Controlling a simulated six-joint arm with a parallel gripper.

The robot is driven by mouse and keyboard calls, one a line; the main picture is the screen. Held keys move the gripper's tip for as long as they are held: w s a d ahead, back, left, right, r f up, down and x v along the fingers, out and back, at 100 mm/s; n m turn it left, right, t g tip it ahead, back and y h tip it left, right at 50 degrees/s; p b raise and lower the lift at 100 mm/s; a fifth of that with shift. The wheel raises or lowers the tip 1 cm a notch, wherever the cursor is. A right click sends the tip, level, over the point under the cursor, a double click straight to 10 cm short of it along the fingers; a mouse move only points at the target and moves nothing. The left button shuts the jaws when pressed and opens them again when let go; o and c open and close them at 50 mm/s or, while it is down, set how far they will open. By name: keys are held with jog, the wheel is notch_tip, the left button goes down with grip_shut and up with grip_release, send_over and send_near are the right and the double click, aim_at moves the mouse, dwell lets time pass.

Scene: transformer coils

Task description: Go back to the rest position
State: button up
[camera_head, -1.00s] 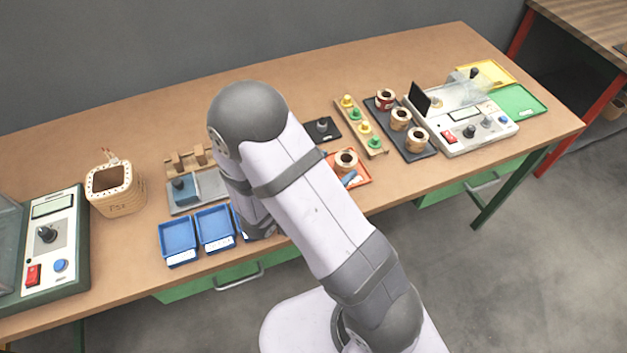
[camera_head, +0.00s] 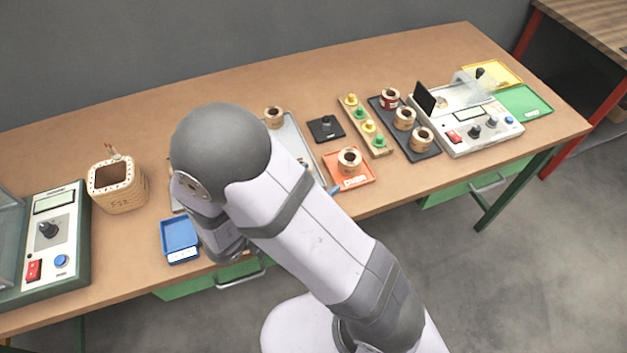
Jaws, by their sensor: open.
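My arm (camera_head: 300,225) reaches from the bottom of the head view up to the left, over the front of the bench. I see nothing held.
The bench (camera_head: 170,105) carries a blue tray (camera_head: 180,236), a basket-like holder (camera_head: 117,186), a left tester (camera_head: 50,240), an orange tray (camera_head: 362,178) with a coil, a dark coil tray (camera_head: 424,153) and a right tester (camera_head: 470,130). The bench's back is clear.

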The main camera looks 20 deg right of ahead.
jog(key=w+a+n+y+p, duration=0.1)
jog(key=w+a+y, duration=0.2)
jog(key=w+a+n+t+y+p, duration=0.1)
jog(key=w+a+n+y, duration=0.1)
jog(key=w+a+y, duration=0.1)
jog(key=w+a+r+n+t+y, duration=0.1)
jog(key=w+a+n+y, duration=0.1)
jog(key=w+a+y, duration=0.2)
jog(key=shift+p, duration=0.4)
jog(key=s+a+n+y, duration=0.1)
jog(key=s+a+n+g+y, duration=0.1)
jog(key=y, duration=0.1)
jog(key=shift+a+r+p, duration=0.1)
jog(key=shift+r+p, duration=0.2)
jog(key=shift+r, duration=0.05)
jog(key=s+d+r+n+g, duration=0.1)
jog(key=s+d+g, duration=0.3)
jog(key=s, duration=0.5)
jog(key=s+d+r+n+g+p, duration=0.1)
jog(key=s+d+n+g, duration=0.2)
jog(key=s, duration=0.7)
jog(key=d+n, duration=0.1)
jog(key=d, duration=0.1)
jog(key=shift+d+r+g+p, duration=0.2)
jog(key=shift+d+g+p, duration=0.1)
jog(key=shift+d+g, duration=0.1)
